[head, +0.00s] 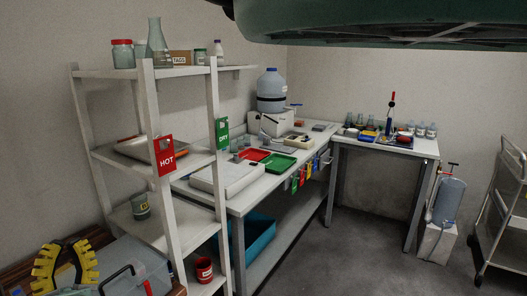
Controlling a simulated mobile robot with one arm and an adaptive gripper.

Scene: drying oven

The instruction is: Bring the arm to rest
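My gripper is not in the head view. No fingers show, so I cannot see what it holds or where it stands. A large, dark green rounded shape close to the camera covers the top right of the view; I cannot tell what it is.
A white shelf rack (150,176) with HOT (165,156) and DRY tags stands at left. A toolbox (110,268) and a yellow-black object (65,266) are at lower left. Benches run behind, with a green tray (280,164). A cart (503,215) stands right. The middle floor (350,262) is clear.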

